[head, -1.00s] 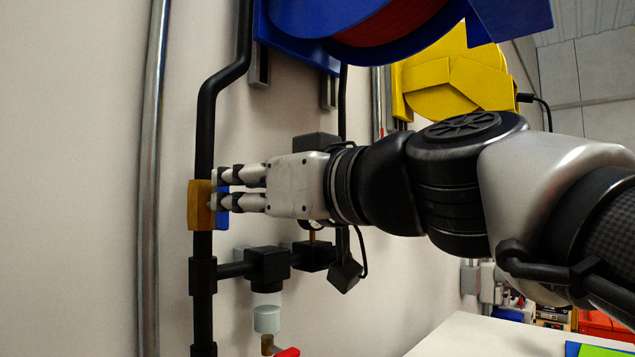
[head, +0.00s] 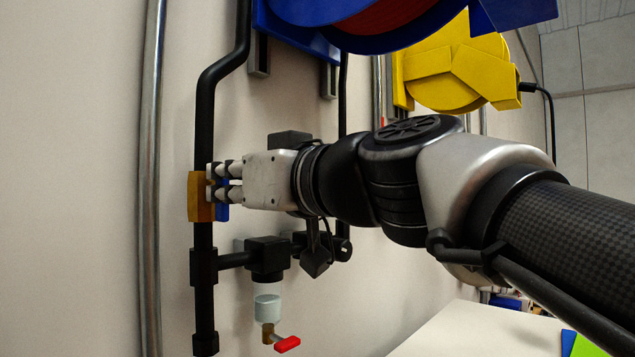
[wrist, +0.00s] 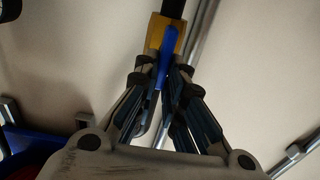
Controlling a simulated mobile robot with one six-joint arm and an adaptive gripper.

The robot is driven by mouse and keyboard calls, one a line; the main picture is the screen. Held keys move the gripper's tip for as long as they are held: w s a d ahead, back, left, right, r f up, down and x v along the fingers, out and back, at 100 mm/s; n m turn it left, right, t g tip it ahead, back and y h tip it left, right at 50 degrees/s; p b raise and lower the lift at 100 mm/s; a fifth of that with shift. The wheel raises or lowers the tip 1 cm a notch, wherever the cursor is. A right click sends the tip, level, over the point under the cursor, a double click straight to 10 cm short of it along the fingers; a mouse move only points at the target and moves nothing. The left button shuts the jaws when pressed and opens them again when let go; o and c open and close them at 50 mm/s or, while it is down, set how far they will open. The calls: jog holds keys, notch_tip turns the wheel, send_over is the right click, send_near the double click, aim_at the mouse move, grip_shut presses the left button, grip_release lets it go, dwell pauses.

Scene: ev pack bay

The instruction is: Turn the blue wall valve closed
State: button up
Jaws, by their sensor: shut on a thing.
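The valve has a brass-coloured body (head: 200,198) on a vertical black pipe at the left of the head view. Its blue handle (head: 222,213) shows just below my fingers. My gripper (head: 216,182) reaches in from the right, with its fingertips at the handle beside the body. In the wrist view the blue handle (wrist: 168,48) stands in front of the brass body (wrist: 155,34) and runs down between my fingers (wrist: 163,80), which are shut on it. The fingers hide part of the handle, and its exact turn angle is hard to tell.
A grey conduit (head: 152,180) runs left of the pipe. Below my gripper are a black branch fitting (head: 266,258), a clear cup (head: 267,308) and a red lever (head: 288,344). A blue reel (head: 370,25) hangs above, with a yellow one (head: 450,65) behind. A white tabletop (head: 470,332) lies lower right.

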grip_shut()
jog(key=shift+w+d+f+m+b, duration=0.2)
jog(key=shift+w+f+m, duration=0.1)
jog(key=shift+m, duration=2.65)
jog(key=shift+w+d+f+m+b, duration=0.2)
jog(key=shift+d+f+m, duration=0.1)
jog(key=shift+m, duration=2.7)
jog(key=shift+w+d+f+m+b, duration=0.15)
jog(key=shift+w+f+m, duration=0.15)
jog(key=shift+m, duration=2.65)
jog(key=o, duration=0.6)
grip_release()
jog(key=shift+s, duration=0.15)
jog(key=v, duration=1.2)
